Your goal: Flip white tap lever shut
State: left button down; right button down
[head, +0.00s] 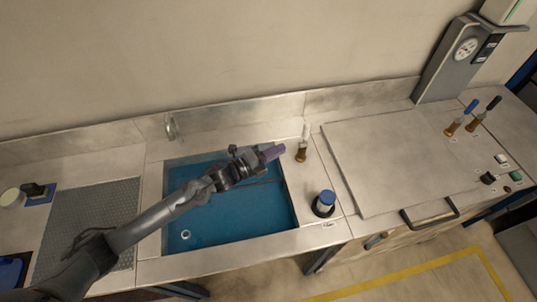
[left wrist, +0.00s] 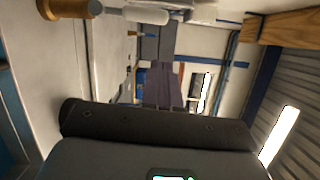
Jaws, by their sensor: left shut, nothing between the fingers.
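The white tap lever (head: 306,132) stands up from a brass tap (head: 301,153) on the steel rim right of the sink. In the left wrist view the white lever (left wrist: 140,15) and brass tap (left wrist: 68,8) show at the top left, partly cut off by the picture's edge. My left gripper (head: 274,152) is over the sink's right part, just left of the tap, with its purple fingers pointing towards it. In the left wrist view its fingers (left wrist: 163,86) are together and empty. A gap shows between fingers and lever. My right gripper is not in view.
The blue-bottomed sink (head: 235,222) lies below my left arm. A blue-capped container (head: 326,202) stands on the rim nearer the front. A flat steel plate (head: 395,165) lies to the right. Beyond it are brass taps with a blue lever (head: 470,107) and a black lever (head: 493,103).

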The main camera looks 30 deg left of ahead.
pick_arm(q)
jog(key=shift+v, duration=1.45)
jog(key=shift+s+f, duration=0.1)
